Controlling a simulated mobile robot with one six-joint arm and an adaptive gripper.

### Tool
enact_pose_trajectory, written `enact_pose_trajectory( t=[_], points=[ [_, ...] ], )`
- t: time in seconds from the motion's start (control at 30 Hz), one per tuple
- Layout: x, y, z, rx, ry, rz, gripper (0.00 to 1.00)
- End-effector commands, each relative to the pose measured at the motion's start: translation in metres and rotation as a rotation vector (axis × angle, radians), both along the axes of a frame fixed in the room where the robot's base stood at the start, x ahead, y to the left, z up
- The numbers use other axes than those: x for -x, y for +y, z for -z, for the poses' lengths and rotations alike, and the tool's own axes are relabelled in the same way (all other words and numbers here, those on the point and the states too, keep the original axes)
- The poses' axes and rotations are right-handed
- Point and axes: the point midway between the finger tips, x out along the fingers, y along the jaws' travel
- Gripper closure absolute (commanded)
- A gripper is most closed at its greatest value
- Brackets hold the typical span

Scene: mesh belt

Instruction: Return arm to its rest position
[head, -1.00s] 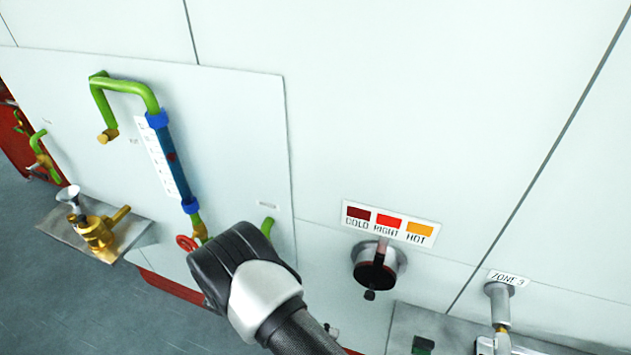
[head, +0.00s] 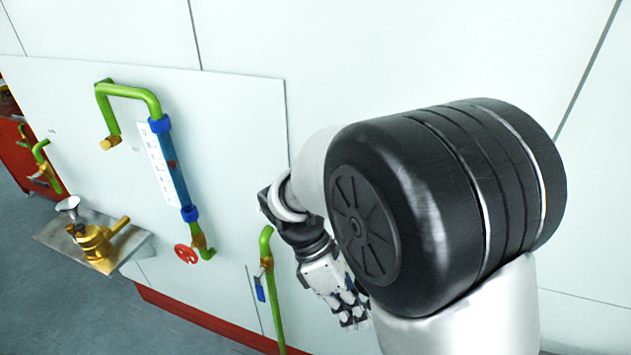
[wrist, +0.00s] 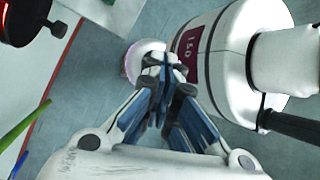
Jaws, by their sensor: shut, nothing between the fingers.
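My gripper (head: 346,308) hangs in front of the white panel wall in the head view, just right of a green pipe, with its fingers pointing down. My own large black and white arm joint stands in front of it and covers much of the right side. In the wrist view my gripper (wrist: 165,75) has its blue and grey fingers brought together at the tips, with nothing between them. The grey floor shows beyond the fingertips.
A blue tube with green pipes (head: 172,172), a red handwheel (head: 186,254) and a brass valve (head: 95,243) on a metal shelf stand left of the arm. A green pipe with a blue lever (head: 260,289) is close to my gripper. The wrist view shows a dark round knob (wrist: 28,20).

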Motion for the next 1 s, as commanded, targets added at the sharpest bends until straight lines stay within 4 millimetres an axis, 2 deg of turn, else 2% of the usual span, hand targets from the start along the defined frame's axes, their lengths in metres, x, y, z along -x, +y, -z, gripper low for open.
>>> enact_pose_trajectory(
  t=[0.1,0.3,0.6,0.8,1.0],
  points=[
    [0.011,-0.017,-0.024,-0.057,-0.194,0.227,1.0],
    [0.037,-0.04,-0.053,-0.148,-0.485,0.62,1.0],
    [0.078,-0.064,-0.07,-0.31,-0.851,1.212,1.0],
    [0.092,-0.07,-0.071,-0.393,-0.974,1.452,1.0],
    [0.095,-0.071,-0.071,-0.412,-1.0,1.507,1.0]
  ],
)
